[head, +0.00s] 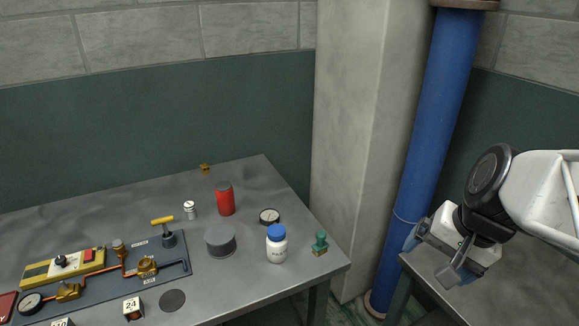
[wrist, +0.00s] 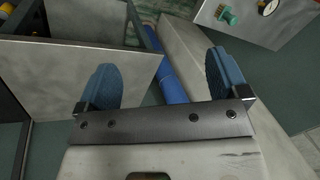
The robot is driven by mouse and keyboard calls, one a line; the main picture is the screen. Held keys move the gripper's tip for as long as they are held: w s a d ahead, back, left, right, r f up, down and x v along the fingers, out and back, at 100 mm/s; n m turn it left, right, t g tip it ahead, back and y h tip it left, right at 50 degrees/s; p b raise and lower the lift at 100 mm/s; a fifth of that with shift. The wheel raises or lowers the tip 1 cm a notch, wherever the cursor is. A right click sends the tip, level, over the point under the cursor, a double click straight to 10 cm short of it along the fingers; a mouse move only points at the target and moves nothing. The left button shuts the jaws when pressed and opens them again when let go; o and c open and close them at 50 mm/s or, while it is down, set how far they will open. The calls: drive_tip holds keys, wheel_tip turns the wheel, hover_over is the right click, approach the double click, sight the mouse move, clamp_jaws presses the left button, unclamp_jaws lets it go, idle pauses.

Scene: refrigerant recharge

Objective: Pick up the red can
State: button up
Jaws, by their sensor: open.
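The red can (head: 225,199) stands upright on the grey metal table, towards the back, in the head view. It has a grey top. My gripper (head: 433,258) is at the far right of the head view, away from that table and well to the right of the can. In the wrist view my gripper (wrist: 162,85) shows two blue fingertips spread wide with nothing between them. The red can does not show in the wrist view.
A blue pipe (head: 432,120) and a concrete pillar (head: 350,130) rise between table and gripper.

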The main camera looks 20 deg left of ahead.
drive_tip(key=w+a+m+g+y, duration=0.1)
drive_tip(key=w+a+m+y, duration=0.25)
drive_tip(key=w+a, duration=0.8)
drive_tip(key=m+y, duration=0.7)
drive_tip(key=m, duration=0.6)
approach(230, 188)
drive_tip(key=x, duration=0.4)
drive_tip(key=shift+s+a+f+t, duration=0.1)
drive_tip(key=shift+a+t, duration=0.2)
drive_tip(key=shift+a, duration=0.2)
drive_tip(key=shift+a, duration=0.15)
drive_tip(key=shift+x, duration=1.15)
drive_tip(key=shift+a+f, duration=0.1)
